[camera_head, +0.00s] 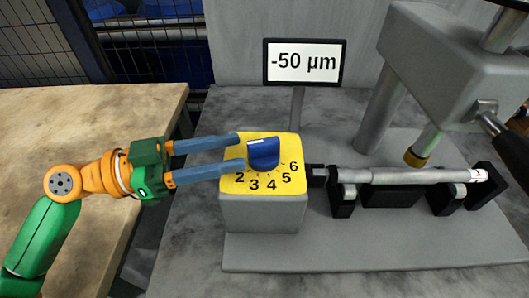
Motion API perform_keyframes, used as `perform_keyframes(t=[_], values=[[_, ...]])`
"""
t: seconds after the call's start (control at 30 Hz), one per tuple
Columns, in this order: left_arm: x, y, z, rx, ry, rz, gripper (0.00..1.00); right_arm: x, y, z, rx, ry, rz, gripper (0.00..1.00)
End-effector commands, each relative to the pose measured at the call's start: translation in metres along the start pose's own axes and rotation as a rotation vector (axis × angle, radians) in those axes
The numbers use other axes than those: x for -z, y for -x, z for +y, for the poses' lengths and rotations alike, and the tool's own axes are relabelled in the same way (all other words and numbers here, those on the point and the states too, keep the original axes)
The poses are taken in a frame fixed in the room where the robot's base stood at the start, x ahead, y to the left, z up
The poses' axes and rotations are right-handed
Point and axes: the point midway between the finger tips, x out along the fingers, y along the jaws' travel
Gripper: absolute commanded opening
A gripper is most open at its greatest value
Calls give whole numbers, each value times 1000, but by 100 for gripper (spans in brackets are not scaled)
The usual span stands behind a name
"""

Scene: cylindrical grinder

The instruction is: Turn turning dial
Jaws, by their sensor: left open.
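The turning dial (263,153) is a blue knob with a white mark, on a yellow face (262,186) numbered 2 to 6 in view. The face tops a grey block. The white mark is on the knob's upper, far side; other numbers are hidden or out of sight. My left gripper (240,151) is open, its two blue fingers reaching in from the left. The fingertips are at the left edge of the knob, over the yellow face; I cannot tell if they touch it. My right gripper is not in view.
A sign (304,63) reading "-50 µm" stands behind the dial. To the right, a grey shaft (400,176) lies on black supports under a grey machine head (446,58). A wooden table (92,119) is on the left. Fencing stands behind.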

Motion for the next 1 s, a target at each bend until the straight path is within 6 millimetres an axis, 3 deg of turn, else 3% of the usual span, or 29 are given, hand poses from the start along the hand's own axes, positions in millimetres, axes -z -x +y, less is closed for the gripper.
perform_keyframes(t=[0.1,0.33,0.73,0.9,1.0], values=[[10,-19,2,-5,-1,1,50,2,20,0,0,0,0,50],[8,-53,1,-3,1,0,50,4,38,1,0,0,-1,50],[2,-63,1,-2,0,-3,50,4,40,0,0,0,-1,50],[2,-63,1,-2,0,-2,4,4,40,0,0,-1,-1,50],[2,-63,1,-2,0,-3,0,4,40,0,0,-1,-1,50]])
